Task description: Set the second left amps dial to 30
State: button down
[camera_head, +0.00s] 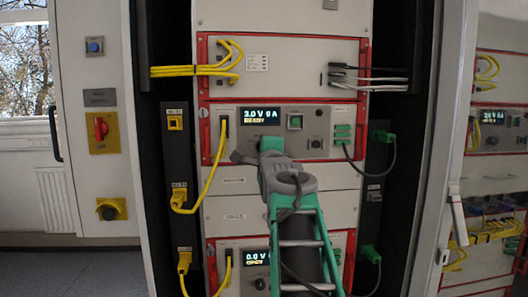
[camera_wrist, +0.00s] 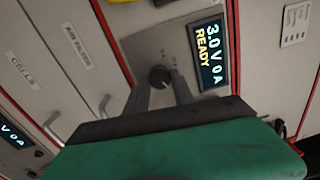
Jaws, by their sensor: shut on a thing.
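The upper unit's display (camera_head: 260,115) reads "3.0 V 0 A" and "READY"; it also shows in the wrist view (camera_wrist: 209,55). A small dark round dial (camera_wrist: 160,76) sits on the grey panel just below this display. My gripper (camera_wrist: 161,84) has its two fingers on either side of the dial and is shut on it. In the head view my gripper (camera_head: 268,147) reaches up to the panel and hides this dial. The dial's pointer and scale are too small to read.
A green button (camera_head: 295,122) and another dark knob (camera_head: 316,143) lie right of the display. A yellow cable (camera_head: 215,165) hangs at the left, a dark one (camera_head: 357,165) at the right. A lower unit's display (camera_head: 257,257) reads "0.0 V".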

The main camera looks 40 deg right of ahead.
jog(key=c, duration=1.1)
grip_release()
jog(key=b+v, duration=0.1)
jog(key=v, duration=0.6)
jog(key=shift+s+a+b, duration=0.2)
jog(key=shift+s+b, duration=0.1)
jog(key=shift+b, duration=0.05)
